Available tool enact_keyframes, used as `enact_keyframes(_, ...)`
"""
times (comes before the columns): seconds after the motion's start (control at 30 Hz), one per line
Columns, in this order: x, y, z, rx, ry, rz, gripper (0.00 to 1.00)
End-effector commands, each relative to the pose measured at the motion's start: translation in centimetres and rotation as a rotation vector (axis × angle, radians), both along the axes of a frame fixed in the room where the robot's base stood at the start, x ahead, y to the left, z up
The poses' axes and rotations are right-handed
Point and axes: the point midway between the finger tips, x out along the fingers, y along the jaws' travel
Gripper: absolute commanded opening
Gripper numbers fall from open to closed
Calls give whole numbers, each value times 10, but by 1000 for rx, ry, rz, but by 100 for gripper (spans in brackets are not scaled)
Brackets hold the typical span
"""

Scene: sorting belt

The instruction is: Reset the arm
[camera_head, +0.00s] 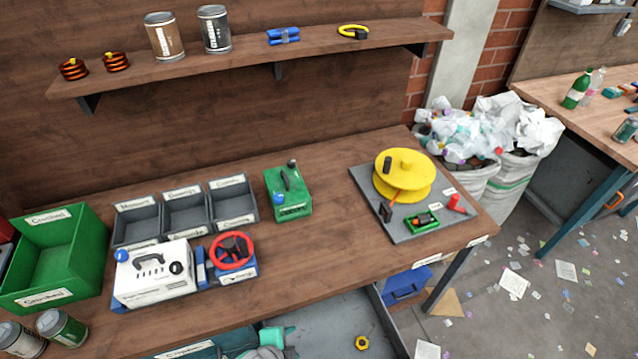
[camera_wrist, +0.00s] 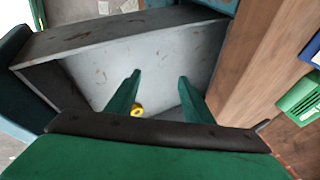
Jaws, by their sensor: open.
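My gripper (camera_wrist: 159,77) shows in the wrist view with its two green fingers spread apart and nothing held between them. It points down toward an open grey drawer (camera_wrist: 150,45) below the bench top. A small yellow nut (camera_wrist: 137,110) lies on the drawer floor, seen between the fingers near the left one and apart from the gripper. In the head view the nut (camera_head: 362,343) lies in the same drawer at the bottom edge. Teal and grey parts at the bottom of the head view are probably my arm; the gripper's fingers are not clear there.
The wooden bench (camera_head: 330,265) holds a green crate (camera_head: 88,240), grey bins (camera_head: 232,215), a white machine (camera_head: 150,275), a red wheel valve (camera_head: 232,250), a green box (camera_head: 288,205) and a yellow reel (camera_head: 400,180). A shelf (camera_head: 220,62) runs above. The bench's front middle is clear.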

Motion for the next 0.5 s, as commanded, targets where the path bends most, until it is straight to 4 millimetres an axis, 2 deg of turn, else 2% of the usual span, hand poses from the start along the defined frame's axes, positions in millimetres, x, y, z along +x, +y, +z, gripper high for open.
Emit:
enact_keyframes(0.03, -10, 9, 0, -24, -14, 47, 47)
enact_keyframes(0.2, -38, 24, 4, -121, -75, 184, 47)
enact_keyframes(0.5, -88, 29, 22, -311, -193, 421, 47)
